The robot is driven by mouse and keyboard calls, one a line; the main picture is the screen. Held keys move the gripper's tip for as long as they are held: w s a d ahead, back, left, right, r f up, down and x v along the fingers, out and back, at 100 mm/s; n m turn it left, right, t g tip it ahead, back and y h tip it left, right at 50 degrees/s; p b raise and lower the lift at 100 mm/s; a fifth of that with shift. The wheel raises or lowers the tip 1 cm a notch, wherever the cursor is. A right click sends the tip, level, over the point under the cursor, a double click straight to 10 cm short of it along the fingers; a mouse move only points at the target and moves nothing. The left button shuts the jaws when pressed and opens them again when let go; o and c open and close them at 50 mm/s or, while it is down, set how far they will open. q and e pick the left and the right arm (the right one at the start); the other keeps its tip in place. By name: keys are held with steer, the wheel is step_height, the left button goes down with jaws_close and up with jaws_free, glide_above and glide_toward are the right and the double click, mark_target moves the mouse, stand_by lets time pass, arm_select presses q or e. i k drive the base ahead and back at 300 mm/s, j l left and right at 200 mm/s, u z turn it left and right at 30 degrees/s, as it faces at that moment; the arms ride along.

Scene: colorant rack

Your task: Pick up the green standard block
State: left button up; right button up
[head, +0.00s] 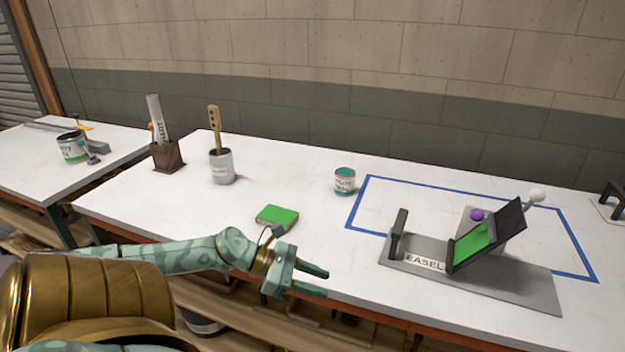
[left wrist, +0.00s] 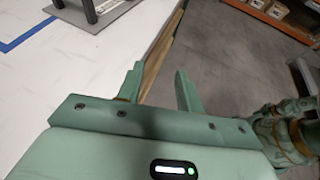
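The green block (head: 277,215) lies flat on the white table, left of the blue outline. A second green panel (head: 470,243) rests on the grey easel (head: 410,264) at the right. My left gripper (head: 318,283) is at the table's front edge, to the right of and nearer than the green block, apart from it. Its fingers point right and are open and empty. In the left wrist view the open fingers (left wrist: 158,88) have floor and table edge beyond them, with no block between them. My right gripper is in neither view.
A small paint can (head: 344,181) stands behind the block. A grey can with a wooden stirrer (head: 222,166) and a brown holder (head: 167,156) stand at the left. A blue outline (head: 352,212) surrounds part of the easel. The table around the block is clear.

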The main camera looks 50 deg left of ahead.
mark_target(271, 214)
steer(key=j+z, duration=0.15)
steer(key=j, duration=0.25)
steer(key=k+j+z, duration=0.1)
steer(key=j, duration=0.3)
steer(key=k+j+z, duration=0.15)
steer(key=j, duration=0.3)
steer(key=j+z, duration=0.1)
steer(key=j, duration=0.3)
steer(key=k+j+z, duration=0.15)
steer(key=j, duration=0.2)
steer(key=k+j, duration=0.15)
steer(key=j, duration=0.25)
steer(key=k+j, duration=0.1)
steer(key=j, duration=0.3)
